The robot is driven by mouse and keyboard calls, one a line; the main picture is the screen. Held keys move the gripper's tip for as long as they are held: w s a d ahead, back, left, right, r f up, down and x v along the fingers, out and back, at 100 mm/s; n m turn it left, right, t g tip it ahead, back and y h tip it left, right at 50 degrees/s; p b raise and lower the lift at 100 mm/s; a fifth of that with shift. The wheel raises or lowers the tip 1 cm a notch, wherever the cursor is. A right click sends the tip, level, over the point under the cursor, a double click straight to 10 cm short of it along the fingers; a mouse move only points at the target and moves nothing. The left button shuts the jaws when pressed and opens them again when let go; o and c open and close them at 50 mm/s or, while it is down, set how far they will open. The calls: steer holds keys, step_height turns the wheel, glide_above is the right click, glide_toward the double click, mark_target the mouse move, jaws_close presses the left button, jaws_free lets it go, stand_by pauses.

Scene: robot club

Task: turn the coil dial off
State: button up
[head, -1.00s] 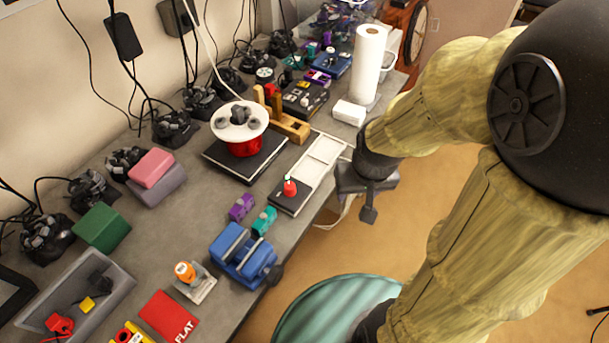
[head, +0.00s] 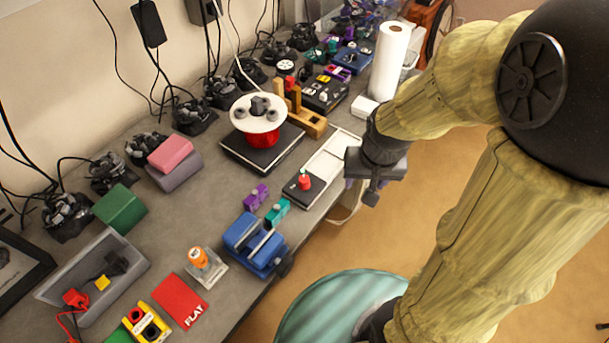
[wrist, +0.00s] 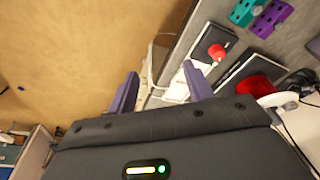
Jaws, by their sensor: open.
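A red knob (head: 304,180) stands on a small black base at the near end of a white framed panel (head: 330,158), by the bench's front edge. It also shows in the wrist view (wrist: 216,52). A red round body (head: 262,138) carries a white disc (head: 257,112) with grey lobes on a black plate, behind the panel. No readable label shows which is the coil dial, and no setting can be read. My gripper (head: 368,192) is beside the bench edge, right of the red knob and apart from it. Its purple fingers (wrist: 160,88) are open and empty.
A blue vise (head: 254,243), teal block (head: 278,211) and purple block (head: 256,197) sit left of the knob. A wooden stand (head: 306,120) and paper roll (head: 388,60) stand farther back. A teal round top (head: 325,305) is below the bench. Open floor lies right.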

steer(key=w+a+r+m+g+p, duration=0.1)
steer(key=w+a+r+m+p, duration=0.25)
steer(key=w+a, duration=0.3)
steer(key=m+g+p, duration=0.1)
steer(key=m+p, duration=0.2)
glide_above(304, 178)
steer(key=shift+s+r, duration=0.1)
steer(key=shift+r, duration=0.15)
step_height(304, 178, down, 17)
steer(key=p, duration=0.3)
steer(key=shift+f+p, duration=0.2)
steer(key=shift+p, duration=0.1)
steer(key=c, duration=1)
